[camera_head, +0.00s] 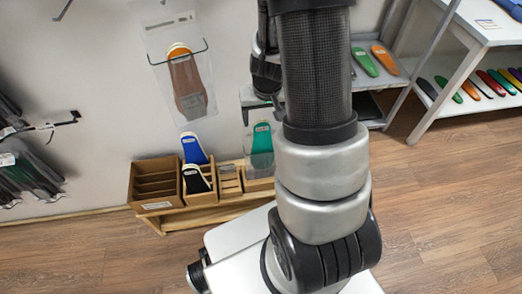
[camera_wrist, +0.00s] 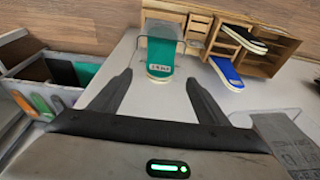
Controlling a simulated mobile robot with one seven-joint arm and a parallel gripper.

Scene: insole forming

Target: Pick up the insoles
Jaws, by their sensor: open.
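A green insole (camera_head: 262,140), seemingly in a clear packet, stands upright at the right of the wooden organizer (camera_head: 155,207). In the wrist view the green insole (camera_wrist: 160,52) lies ahead, between the lines of my fingers. My gripper (camera_wrist: 160,78) is open and empty, apart from the insole. A blue insole (camera_head: 193,148) and a black insole (camera_head: 195,180) stand in the organizer's middle; the wrist view shows the blue one (camera_wrist: 226,72) and the black one (camera_wrist: 244,39) to the right. My arm hides part of the gripper in the head view.
A packaged brown insole (camera_head: 187,88) hangs on a wall hook. A grey shelf (camera_head: 398,82) and a white rack (camera_head: 452,80) at the right hold several coloured insoles. More packets (camera_head: 30,170) hang at the far left. The wooden floor (camera_head: 440,210) in front is clear.

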